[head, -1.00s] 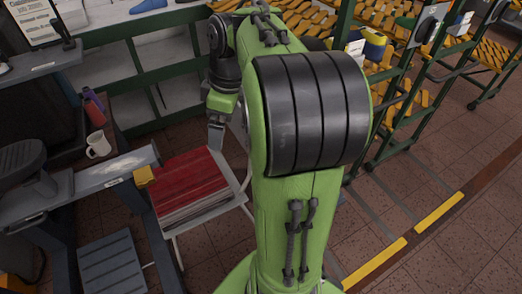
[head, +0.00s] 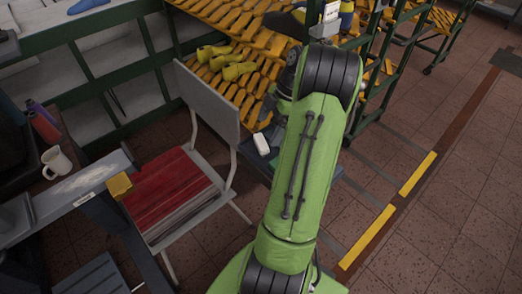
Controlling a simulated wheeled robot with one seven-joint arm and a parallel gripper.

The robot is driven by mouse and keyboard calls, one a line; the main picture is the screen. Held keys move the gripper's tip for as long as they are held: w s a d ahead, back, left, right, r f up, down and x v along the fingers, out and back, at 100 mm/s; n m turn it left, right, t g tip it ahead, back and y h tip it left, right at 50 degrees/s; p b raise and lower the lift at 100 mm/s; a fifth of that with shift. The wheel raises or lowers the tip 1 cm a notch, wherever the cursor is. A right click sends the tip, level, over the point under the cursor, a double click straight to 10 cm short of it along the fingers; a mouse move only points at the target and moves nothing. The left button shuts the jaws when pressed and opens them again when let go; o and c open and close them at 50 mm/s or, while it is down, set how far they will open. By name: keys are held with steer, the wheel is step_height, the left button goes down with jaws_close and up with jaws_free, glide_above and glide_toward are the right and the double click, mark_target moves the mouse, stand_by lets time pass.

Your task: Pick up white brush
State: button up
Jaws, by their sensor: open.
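A small white block-like object (head: 262,143), which looks like the white brush, lies on a dark blue-grey surface (head: 254,167) just left of my arm. It is too small to make out bristles. My green arm rises up the middle of the head view and bends at a black ribbed joint. Dark wrist parts show at its upper left, above and right of the white object. My gripper's fingers are hidden behind the arm, and nothing is seen touching the white object.
A grey chair (head: 208,100) with a red stack (head: 168,190) on its seat stands left of the surface. Behind is a rack (head: 230,25) with yellow slats and yellow shoe lasts (head: 238,71). A white mug (head: 56,162) sits far left. Open tiled floor (head: 470,215) lies right.

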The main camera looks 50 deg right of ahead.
mark_target(261, 141)
steer(key=b+x, duration=0.2)
steer(key=x, duration=0.3)
steer(key=shift+w+a+f, duration=0.1)
steer(key=shift+a, duration=0.05)
steer(key=c, duration=1.1)
steer(key=shift+o, duration=0.2)
step_height(261, 141, up, 10)
steer(key=p, duration=0.4)
